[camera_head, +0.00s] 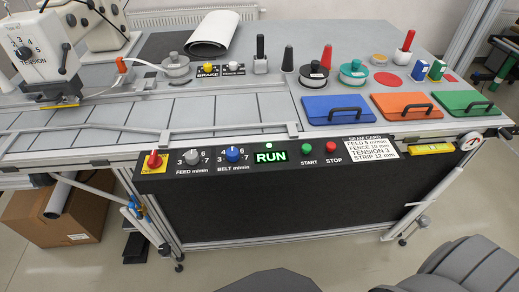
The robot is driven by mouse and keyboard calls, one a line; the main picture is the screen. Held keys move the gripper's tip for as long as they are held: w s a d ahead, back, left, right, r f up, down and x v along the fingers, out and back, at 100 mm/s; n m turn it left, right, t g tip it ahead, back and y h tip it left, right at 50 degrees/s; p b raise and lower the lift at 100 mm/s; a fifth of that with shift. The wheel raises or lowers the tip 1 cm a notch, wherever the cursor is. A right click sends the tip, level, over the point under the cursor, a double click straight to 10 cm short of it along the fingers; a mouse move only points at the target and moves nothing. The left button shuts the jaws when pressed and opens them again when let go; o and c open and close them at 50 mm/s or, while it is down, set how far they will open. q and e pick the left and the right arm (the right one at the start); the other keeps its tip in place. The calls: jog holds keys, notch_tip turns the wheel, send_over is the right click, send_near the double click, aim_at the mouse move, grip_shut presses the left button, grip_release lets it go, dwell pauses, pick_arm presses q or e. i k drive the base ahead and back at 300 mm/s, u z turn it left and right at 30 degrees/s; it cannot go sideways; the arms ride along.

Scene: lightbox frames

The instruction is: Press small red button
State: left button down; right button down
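A small red button (332,147) labelled STOP sits on the dark front control panel (215,166) of the bench. A green START button (306,149) is just to its left. A green RUN display (270,157) is lit further left, with a small green light above it. Neither of my grippers shows in the head view, and nothing touches the buttons.
Left on the panel are a red knob on yellow (153,160), a grey dial (192,157) and a blue dial (233,154). A white card (371,149) is right of STOP. Blue (338,109), orange (406,105) and green (465,102) lids lie behind.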

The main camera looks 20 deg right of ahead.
aim_at(331, 146)
jog(key=z, duration=1.45)
